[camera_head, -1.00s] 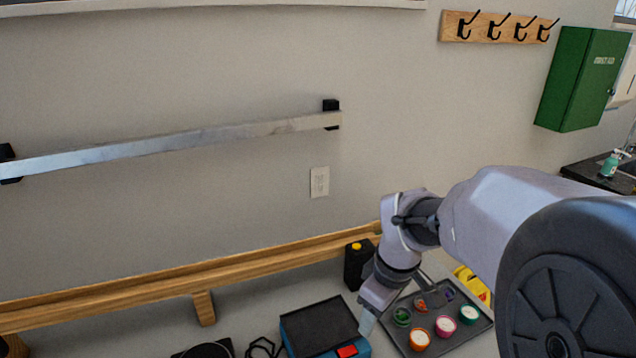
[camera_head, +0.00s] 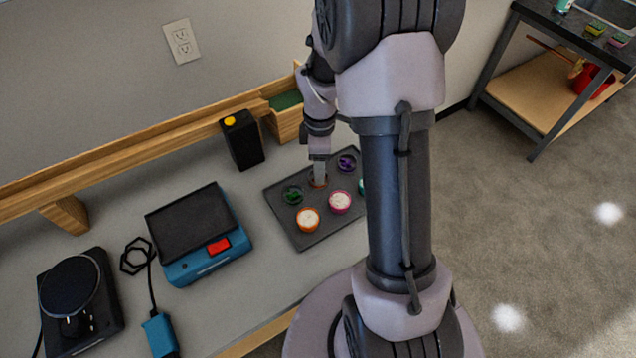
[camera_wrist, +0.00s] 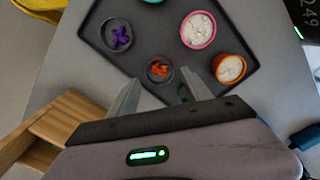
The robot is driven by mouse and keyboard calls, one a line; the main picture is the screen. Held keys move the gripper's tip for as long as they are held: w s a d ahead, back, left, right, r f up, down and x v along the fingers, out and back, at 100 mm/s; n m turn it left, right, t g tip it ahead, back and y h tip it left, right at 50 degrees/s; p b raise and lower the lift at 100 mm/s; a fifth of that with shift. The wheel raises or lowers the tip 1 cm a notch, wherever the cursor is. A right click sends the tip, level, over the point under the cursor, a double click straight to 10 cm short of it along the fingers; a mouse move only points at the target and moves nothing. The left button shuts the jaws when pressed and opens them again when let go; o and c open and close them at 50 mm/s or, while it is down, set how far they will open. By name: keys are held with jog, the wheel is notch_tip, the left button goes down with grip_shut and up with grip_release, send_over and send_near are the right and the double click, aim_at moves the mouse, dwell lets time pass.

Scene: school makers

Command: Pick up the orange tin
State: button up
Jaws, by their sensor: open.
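A dark-rimmed tin with orange contents (camera_wrist: 159,70) lies on the dark tray (camera_wrist: 95,22) in the wrist view, appearing between my fingertips. In the head view my gripper (camera_head: 319,180) partly covers it. My gripper (camera_wrist: 160,80) is open and empty in the wrist view; the height left above the tin is hard to tell. Another tin, with an orange outside and white contents (camera_wrist: 230,68), stands to the right; it also shows at the tray's front in the head view (camera_head: 308,219).
Close by on the tray are a purple-filled tin (camera_wrist: 117,35), a pink tin (camera_wrist: 198,30) and a green-filled tin (camera_head: 292,195). A wooden ledge (camera_head: 140,148) runs behind.

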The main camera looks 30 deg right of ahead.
aim_at(312, 184)
jog(key=f+b, duration=0.1)
jog(key=f, duration=0.1)
jog(key=f+b, duration=0.2)
jog(key=f, duration=0.1)
jog(key=shift+w+a+f, duration=0.15)
jog(key=shift+w+f, duration=0.1)
jog(key=shift+f, duration=0.1)
jog(key=shift+r, duration=0.15)
jog(key=shift+c, duration=0.9)
jog(key=shift+r, duration=0.1)
jog(key=c, duration=0.9)
